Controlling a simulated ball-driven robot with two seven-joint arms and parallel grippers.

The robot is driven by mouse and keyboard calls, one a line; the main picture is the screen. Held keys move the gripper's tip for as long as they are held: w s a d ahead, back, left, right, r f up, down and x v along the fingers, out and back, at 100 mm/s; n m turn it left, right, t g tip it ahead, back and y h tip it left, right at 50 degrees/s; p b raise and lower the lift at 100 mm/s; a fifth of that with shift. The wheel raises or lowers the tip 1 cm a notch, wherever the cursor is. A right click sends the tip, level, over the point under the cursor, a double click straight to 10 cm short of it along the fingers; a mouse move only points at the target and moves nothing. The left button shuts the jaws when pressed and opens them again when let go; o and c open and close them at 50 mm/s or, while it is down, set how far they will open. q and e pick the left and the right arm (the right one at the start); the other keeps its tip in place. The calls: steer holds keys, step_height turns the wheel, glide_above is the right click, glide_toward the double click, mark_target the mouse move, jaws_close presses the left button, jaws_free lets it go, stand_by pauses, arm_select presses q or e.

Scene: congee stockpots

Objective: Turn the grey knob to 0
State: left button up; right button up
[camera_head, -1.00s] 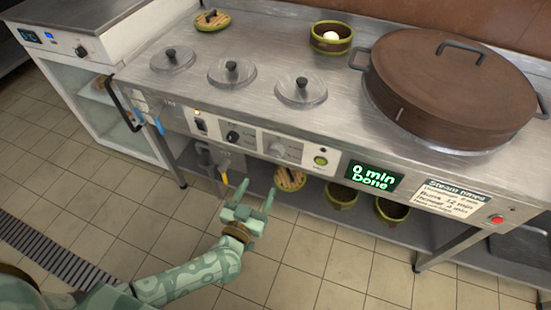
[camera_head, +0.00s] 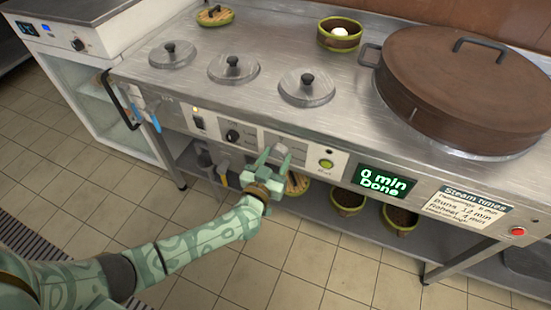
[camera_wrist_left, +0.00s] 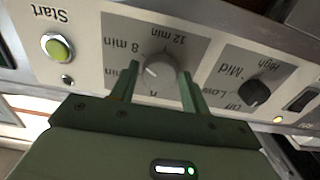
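The grey knob (camera_wrist_left: 158,72) is on the counter's front panel, on a grey dial plate marked with "8 min" and "12 min". In the head view the grey knob (camera_head: 281,149) shows just above my left gripper's fingers. My left gripper (camera_head: 273,158) is open. In the left wrist view its two green fingers (camera_wrist_left: 158,85) stand on either side of the knob, with gaps visible between. The gripper body hides the upper end of the dial plate, so the 0 mark is not clearly readable. My right gripper is not in view.
A black knob (camera_head: 233,135) marked Low, Mid and High sits beside the grey one. A green Start button (camera_head: 326,164) is on the other side. A display (camera_head: 383,181) reads "0 min Done". A large brown steamer lid (camera_head: 462,90) covers the right burner.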

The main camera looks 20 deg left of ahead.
arm_select(q)
steer(key=c, duration=0.5)
